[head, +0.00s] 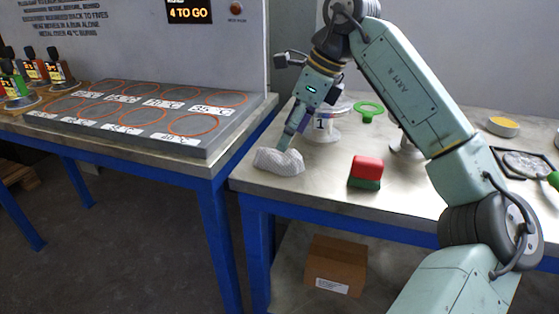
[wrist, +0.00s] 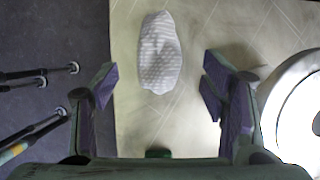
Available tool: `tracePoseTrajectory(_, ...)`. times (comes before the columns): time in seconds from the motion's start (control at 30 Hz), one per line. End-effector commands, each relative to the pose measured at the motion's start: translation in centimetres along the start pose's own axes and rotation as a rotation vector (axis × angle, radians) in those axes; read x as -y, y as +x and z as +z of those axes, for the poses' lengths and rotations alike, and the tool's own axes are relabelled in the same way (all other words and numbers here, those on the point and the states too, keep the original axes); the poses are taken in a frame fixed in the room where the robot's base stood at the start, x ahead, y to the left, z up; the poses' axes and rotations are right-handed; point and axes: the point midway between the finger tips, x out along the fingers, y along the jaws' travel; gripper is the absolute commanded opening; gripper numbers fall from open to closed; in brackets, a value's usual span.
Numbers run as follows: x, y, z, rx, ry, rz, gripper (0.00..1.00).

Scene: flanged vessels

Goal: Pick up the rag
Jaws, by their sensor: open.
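The rag (head: 279,162) is a white, dimpled, crumpled bundle lying on the metal table near its front left corner. In the wrist view the rag (wrist: 160,52) lies between and beyond the finger pads, lengthwise up the picture, with the table's edge to its left. My gripper (head: 286,143) points down at the rag from above in the head view. Its fingers are spread wide with nothing between them in the wrist view (wrist: 163,88). I cannot tell from the head view whether a finger touches the rag.
A red and green block (head: 366,171) stands right of the rag. A white flanged vessel (head: 322,126) marked 1 stands behind, close to my gripper; a green ring (head: 368,109) is farther back. A grey board (head: 150,113) with orange circles lies on the left table.

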Motion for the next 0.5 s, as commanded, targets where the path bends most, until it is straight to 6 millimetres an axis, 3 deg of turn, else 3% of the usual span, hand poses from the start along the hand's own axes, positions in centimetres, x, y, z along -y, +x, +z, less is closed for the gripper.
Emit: tracePoseTrajectory(0.5,-0.2,5.6,-0.3,0.002,0.0,0.002,0.67)
